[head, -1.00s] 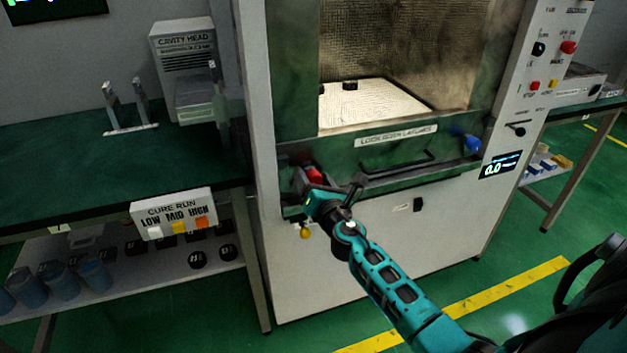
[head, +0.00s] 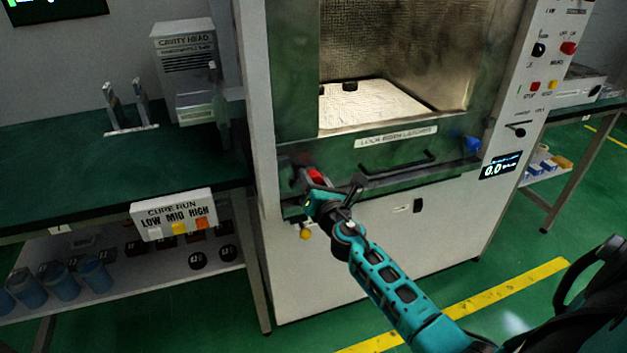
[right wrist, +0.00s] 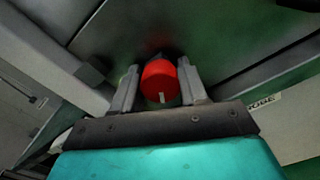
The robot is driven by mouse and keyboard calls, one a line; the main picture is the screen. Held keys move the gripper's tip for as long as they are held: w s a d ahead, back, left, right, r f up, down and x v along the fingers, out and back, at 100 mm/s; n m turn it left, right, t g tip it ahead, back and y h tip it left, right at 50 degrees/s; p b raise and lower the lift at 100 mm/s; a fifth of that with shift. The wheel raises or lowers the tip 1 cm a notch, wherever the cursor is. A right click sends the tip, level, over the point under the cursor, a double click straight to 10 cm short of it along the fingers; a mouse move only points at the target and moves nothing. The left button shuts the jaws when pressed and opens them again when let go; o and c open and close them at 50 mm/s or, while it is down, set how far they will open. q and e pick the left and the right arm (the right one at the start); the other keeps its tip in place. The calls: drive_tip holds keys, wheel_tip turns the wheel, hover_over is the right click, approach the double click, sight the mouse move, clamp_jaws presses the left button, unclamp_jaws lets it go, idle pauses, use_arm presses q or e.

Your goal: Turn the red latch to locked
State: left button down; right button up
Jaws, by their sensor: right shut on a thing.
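The red latch (head: 316,176) is on the lower left of the microwave generator's green door front. In the right wrist view the red latch (right wrist: 160,82) is a round red knob with a small white mark near its lower edge. My right gripper (head: 312,184) reaches it from below and in front. In the right wrist view the two grey fingers of the right gripper (right wrist: 159,90) stand on either side of the knob and are shut on it. In the head view the gripper and wrist hide part of the latch. My left gripper is not in view.
A blue latch (head: 472,144) is at the door's right. A black handle bar (head: 398,165) and a label strip (head: 397,137) lie between. A yellow knob (head: 305,234) is below the gripper. A green bench (head: 60,170) stands at left.

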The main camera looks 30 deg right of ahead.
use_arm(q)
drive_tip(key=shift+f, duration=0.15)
use_arm(e)
drive_tip(key=shift+f+m, duration=0.15)
drive_tip(key=shift+m, duration=0.45)
drive_tip(key=shift+c, duration=0.2)
drive_tip(key=m+b, duration=0.1)
drive_tip(key=m, duration=0.1)
drive_tip(key=shift+s+m, duration=0.1)
drive_tip(key=shift+m, duration=0.2)
drive_tip(key=m, duration=0.3)
drive_tip(key=shift+m, duration=0.3)
drive_tip(key=shift+m+b, duration=0.3)
drive_tip(key=shift+m, duration=0.6)
drive_tip(key=m, duration=0.2)
drive_tip(key=shift+m, duration=0.4)
drive_tip(key=m, duration=0.3)
drive_tip(key=shift+a, duration=0.1)
use_arm(q)
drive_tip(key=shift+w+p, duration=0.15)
drive_tip(key=shift+p, duration=0.3)
use_arm(e)
drive_tip(key=shift+m, duration=1.3)
